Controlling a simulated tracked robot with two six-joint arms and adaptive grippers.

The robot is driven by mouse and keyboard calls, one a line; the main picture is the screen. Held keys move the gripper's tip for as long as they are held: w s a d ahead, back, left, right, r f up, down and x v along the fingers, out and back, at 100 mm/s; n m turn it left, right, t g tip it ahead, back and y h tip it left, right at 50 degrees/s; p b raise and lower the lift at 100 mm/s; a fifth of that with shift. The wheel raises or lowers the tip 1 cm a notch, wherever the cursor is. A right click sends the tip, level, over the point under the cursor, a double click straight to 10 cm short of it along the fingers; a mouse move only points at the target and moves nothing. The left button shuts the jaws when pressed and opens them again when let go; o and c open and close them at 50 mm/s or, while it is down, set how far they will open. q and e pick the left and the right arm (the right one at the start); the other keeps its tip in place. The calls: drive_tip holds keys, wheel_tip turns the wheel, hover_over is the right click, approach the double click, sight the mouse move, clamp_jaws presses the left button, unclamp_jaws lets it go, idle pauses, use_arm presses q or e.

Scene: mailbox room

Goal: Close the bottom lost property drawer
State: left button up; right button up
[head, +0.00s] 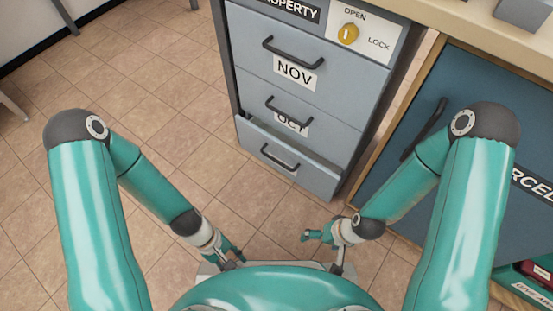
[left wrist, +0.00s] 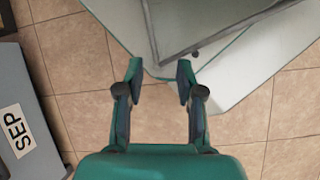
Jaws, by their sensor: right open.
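The grey lost property cabinet (head: 300,75) stands ahead in the head view. Its bottom drawer (head: 318,178) is pulled out a little, with a gap along its top edge and a dark bar handle (head: 279,157) on its front. The drawer front, labelled SEP, shows at the left edge in the left wrist view (left wrist: 32,95). My left gripper (head: 234,262) is low, near my base and apart from the drawer; its fingers are open and empty in the left wrist view (left wrist: 160,75). My right gripper (head: 308,236) is open, low in front of the cabinet, apart from the drawer.
The upper drawers, labelled NOV (head: 295,72) and OCT (head: 290,120), look shut. A yellow lock knob (head: 347,34) sits at the top between OPEN and LOCK. A blue parcel door (head: 445,165) is to the right.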

use_arm(q)
drive_tip(key=w+d+r+n+t+h+p, duration=0.15)
drive_tip(key=d+n+h, duration=0.3)
drive_tip(key=n, duration=0.45)
drive_tip(key=w+d+r+n+h+p, duration=0.2)
drive_tip(key=d+n+h, duration=0.25)
drive_tip(key=n, duration=0.55)
drive_tip(key=w+a+f+n+t+y+p, duration=0.1)
drive_tip(key=w+a+f+n+t+y, duration=0.15)
drive_tip(key=w+n+t, duration=0.6)
drive_tip(key=w+a+f+n+t+y+p, duration=0.15)
drive_tip(key=w+a+n+t, duration=0.35)
drive_tip(key=w+n, duration=0.5)
drive_tip(key=shift+n+t, duration=0.3)
drive_tip(key=shift+n, duration=0.05)
drive_tip(key=b+x, duration=0.2)
drive_tip(key=x, duration=0.6)
drive_tip(key=b+x, duration=0.3)
drive_tip(key=x, duration=0.5)
drive_tip(key=shift+s+d, duration=0.1)
drive_tip(key=shift+d, duration=0.3)
clamp_jaws()
